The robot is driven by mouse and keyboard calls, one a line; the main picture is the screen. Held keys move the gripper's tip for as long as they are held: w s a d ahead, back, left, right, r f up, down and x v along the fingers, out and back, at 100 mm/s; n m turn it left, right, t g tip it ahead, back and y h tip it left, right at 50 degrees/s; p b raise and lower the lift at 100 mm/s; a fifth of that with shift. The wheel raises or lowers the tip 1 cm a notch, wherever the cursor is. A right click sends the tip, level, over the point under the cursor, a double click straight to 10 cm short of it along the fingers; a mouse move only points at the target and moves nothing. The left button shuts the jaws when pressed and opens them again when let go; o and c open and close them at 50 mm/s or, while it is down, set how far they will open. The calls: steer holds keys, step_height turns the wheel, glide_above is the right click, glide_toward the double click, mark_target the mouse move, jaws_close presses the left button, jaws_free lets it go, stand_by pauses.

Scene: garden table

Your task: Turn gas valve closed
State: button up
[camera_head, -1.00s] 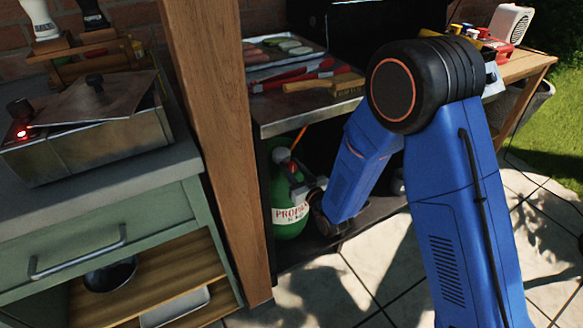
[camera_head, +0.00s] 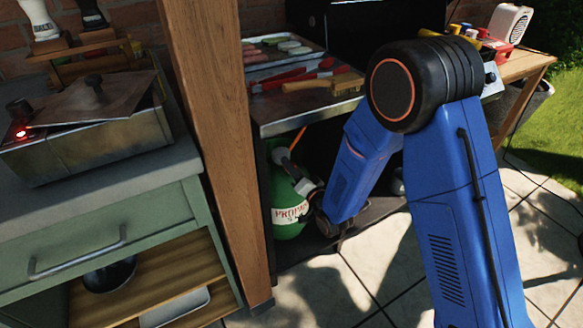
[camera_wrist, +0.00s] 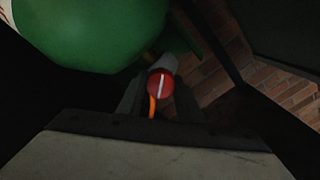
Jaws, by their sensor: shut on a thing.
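The green propane tank (camera_head: 286,222) stands on the lower shelf under the grill counter. It fills the upper left of the wrist view (camera_wrist: 90,30). The gas valve's round red knob (camera_wrist: 160,86) bears a white line that runs nearly upright in that view, tilted slightly right at its top. My gripper (camera_wrist: 158,97) is shut on the knob, with dark fingers on either side of it. In the head view, my gripper (camera_head: 292,169) is at the top of the tank and hides the knob. An orange hose (camera_wrist: 153,107) shows just below the knob.
A wooden post (camera_head: 217,150) stands close left of the tank. The counter (camera_head: 290,119) overhangs it, with a tray (camera_head: 283,57) and tools on top. A brick wall (camera_wrist: 290,85) lies behind. Paved floor is open in front.

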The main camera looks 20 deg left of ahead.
steer(key=m, duration=0.7)
steer(key=shift+d+f, duration=0.1)
steer(key=shift+f, duration=0.1)
stand_by(0.4)
steer(key=o, duration=1)
steer(key=shift+d, duration=0.1)
